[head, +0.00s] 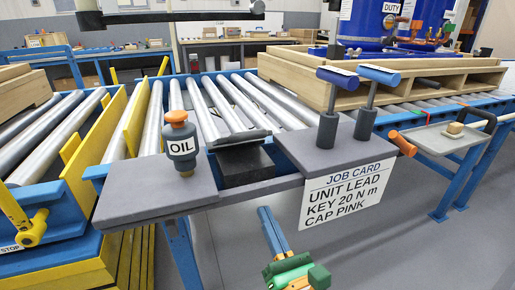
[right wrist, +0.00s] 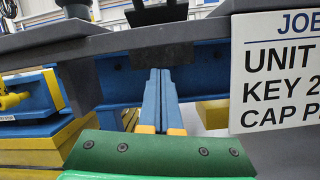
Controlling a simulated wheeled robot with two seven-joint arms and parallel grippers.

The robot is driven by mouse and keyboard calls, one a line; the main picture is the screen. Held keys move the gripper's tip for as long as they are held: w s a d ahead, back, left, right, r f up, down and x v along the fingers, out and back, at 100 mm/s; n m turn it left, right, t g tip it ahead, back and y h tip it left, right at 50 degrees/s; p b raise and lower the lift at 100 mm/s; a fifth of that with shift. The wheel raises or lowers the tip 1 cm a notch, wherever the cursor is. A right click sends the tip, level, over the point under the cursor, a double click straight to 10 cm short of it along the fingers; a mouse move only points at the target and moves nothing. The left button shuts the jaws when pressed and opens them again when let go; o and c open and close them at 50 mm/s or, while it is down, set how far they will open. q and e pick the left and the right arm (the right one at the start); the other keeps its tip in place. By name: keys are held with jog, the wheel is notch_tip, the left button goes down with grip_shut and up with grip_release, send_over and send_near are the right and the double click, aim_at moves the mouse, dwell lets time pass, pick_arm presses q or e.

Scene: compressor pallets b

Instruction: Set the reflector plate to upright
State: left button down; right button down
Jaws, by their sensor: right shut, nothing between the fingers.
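A dark flat plate (head: 245,137), which looks like the reflector plate, lies nearly flat above a black block (head: 245,166) in the gap between two grey shelves. My right gripper (head: 264,210) is below and in front of the shelf edge, apart from the plate. Its blue fingers, also seen in the right wrist view (right wrist: 159,72), are together and empty. My left gripper is not in view.
An oil bottle (head: 181,146) stands on the left shelf (head: 140,192). The job card (head: 346,190) hangs from the front edge. Rollers (head: 235,100) lie behind. The floor in front is clear.

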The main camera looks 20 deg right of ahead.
aim_at(243, 138)
notch_tip(243, 138, up, 7)
jog(key=s+n+t, duration=0.2)
jog(key=p+x, duration=0.4)
jog(key=x, duration=0.5)
jog(key=shift+w+d+f, duration=0.2)
jog(key=shift+w+d, duration=0.1)
